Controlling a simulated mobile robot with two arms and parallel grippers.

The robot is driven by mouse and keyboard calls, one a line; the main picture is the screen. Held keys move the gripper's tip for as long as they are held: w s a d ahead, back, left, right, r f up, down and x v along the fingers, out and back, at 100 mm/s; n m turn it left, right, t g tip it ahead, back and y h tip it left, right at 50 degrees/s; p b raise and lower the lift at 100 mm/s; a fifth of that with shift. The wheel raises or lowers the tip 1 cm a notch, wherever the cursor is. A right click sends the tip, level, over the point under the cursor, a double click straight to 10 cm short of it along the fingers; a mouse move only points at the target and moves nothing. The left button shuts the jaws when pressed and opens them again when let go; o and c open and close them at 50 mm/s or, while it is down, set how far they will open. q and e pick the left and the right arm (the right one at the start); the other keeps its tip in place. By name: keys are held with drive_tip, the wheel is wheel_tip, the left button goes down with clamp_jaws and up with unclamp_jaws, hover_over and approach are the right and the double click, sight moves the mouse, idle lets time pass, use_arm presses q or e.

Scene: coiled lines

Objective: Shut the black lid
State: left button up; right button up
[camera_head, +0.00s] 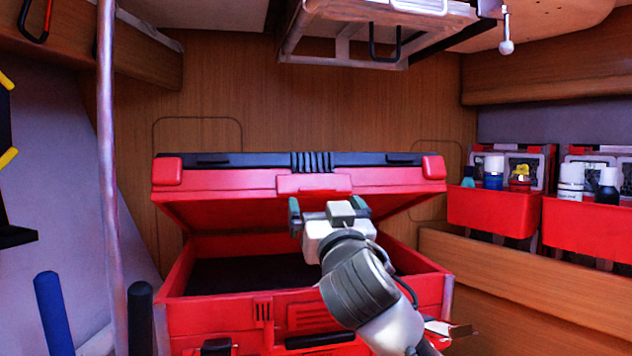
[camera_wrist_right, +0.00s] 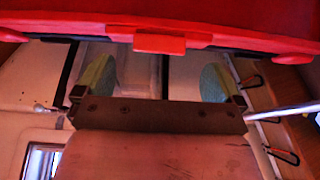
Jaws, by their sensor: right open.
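The lid (camera_head: 232,180) belongs to a red case (camera_head: 235,312). It is red with a black top edge and stands partly raised, tilted above the open box. The box's dark inside shows below it. My right gripper (camera_head: 328,208) is in front of the lid, just below its middle latch, with its green-padded fingers apart and nothing between them. In the right wrist view, the lid's red front edge (camera_wrist_right: 225,38) crosses the top, beyond the open fingers (camera_wrist_right: 153,82). Whether the fingers touch the lid cannot be told. My left gripper is not in view.
A metal pole (camera_head: 108,150) stands at the left, near blue (camera_head: 53,310) and black upright rods. Red bins (camera_head: 490,210) with bottles hang at the right, above a wooden ledge (camera_head: 500,265). A metal frame (camera_head: 375,35) hangs above the case.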

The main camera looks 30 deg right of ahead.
sight(317, 191)
drive_tip(key=p+x, duration=0.1)
drive_tip(key=x, duration=0.3)
drive_tip(key=shift+r+p, duration=0.2)
drive_tip(key=shift+p, duration=0.15)
drive_tip(key=shift+w, duration=0.4)
